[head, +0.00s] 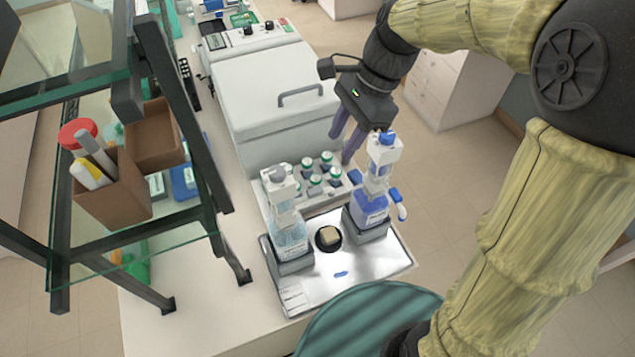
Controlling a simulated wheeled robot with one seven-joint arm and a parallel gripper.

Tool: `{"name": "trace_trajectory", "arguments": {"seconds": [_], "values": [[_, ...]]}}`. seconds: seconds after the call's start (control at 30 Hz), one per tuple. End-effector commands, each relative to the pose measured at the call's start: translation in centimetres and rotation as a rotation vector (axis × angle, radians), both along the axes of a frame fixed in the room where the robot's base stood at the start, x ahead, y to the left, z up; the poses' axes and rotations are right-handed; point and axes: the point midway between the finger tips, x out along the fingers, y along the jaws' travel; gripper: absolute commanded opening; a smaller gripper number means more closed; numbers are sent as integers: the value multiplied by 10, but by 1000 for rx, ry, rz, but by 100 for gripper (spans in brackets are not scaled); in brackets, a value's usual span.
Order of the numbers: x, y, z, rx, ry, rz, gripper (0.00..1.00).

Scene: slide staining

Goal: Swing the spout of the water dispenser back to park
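Two dispenser bottles stand in grey holders on a shiny metal tray (375,262). The left dispenser (289,236), with pale clear liquid and a grey cap, looks like the water one. Its white head (280,187) is on top, but I cannot make out which way its spout points. The right dispenser (371,205) holds blue-violet liquid and has a blue cap and blue side parts. My gripper (344,145) points down behind and left of the right dispenser's top. Its two purple fingers are apart with nothing visible between them, and they appear clear of the water dispenser.
A rack of green-capped bottles (319,178) stands behind the dispensers, below my gripper. A large white lidded machine (270,100) is behind it. A glass-shelved frame (185,120) stands at left.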

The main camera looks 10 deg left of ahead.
Motion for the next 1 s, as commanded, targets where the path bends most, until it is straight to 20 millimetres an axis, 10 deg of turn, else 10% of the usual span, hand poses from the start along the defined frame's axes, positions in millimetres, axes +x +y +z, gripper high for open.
{"name": "trace_trajectory", "arguments": {"seconds": [0.7, 1.0], "values": [[-27, 41, -115, 0, 7, 2, 38], [-29, 45, -129, 1, 0, 1, 38]]}}
